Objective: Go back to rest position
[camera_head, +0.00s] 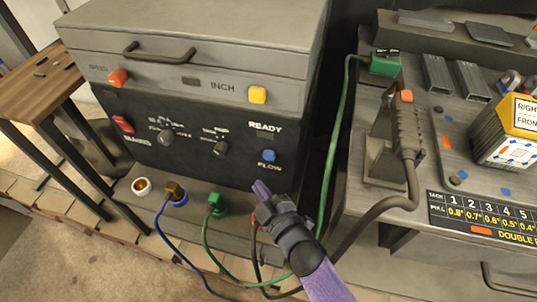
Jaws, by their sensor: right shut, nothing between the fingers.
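My right gripper (262,190) is in the lower middle of the head view, with its purple-sleeved arm coming in from the bottom. Its fingers are shut with nothing between them. It is in front of the grey welding machine (200,65), below the blue button (268,156) by the FLOW label. Whether the fingertips touch the panel cannot be told. The arm hides part of the cables behind it. My left gripper is not in view.
A wooden table (45,85) stands at the left. A grey bench (380,235) at the right holds a torch (405,125), metal pieces and a box (510,130). Blue, green and black cables hang from the machine's front. Open floor (80,262) lies at lower left.

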